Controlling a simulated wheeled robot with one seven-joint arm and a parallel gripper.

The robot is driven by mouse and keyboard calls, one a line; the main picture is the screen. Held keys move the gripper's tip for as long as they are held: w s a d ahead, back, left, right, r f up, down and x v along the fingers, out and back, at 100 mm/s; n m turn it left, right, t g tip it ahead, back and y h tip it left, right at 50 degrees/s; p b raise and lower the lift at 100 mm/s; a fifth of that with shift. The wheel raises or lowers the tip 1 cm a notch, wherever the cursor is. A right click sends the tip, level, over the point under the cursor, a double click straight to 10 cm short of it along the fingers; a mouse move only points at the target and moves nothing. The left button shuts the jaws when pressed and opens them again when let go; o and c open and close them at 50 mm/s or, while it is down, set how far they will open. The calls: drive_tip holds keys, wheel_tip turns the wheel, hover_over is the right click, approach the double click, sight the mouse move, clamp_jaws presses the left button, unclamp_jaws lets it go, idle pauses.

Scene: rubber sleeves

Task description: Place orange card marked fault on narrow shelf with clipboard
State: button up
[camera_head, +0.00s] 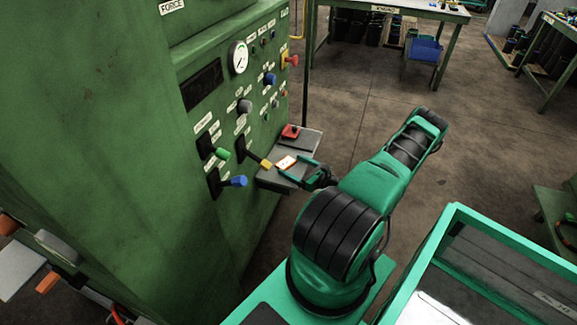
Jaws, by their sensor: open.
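A small pale card with orange marks (285,162) lies on or just above a narrow grey shelf (301,145) fixed to the green machine. I cannot read its marking, so I cannot tell if it says fault. My gripper (290,165) is at the shelf, pointing left. Its two green fingers are apart, one on the far side of the card and one on the near side. I cannot tell whether they touch it. I cannot make out a clipboard on this shelf.
A red item (290,131) sits at the shelf's far end. A yellow-tipped lever (266,163) sticks out close to the card, with blue (239,181) and green (222,153) knobs beside it. A green-framed case (449,225) stands at lower right. Open floor lies beyond my arm.

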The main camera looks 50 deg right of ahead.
drive_tip(key=s+r, duration=0.1)
drive_tip(key=s, duration=0.8)
drive_tip(key=shift+r, duration=0.2)
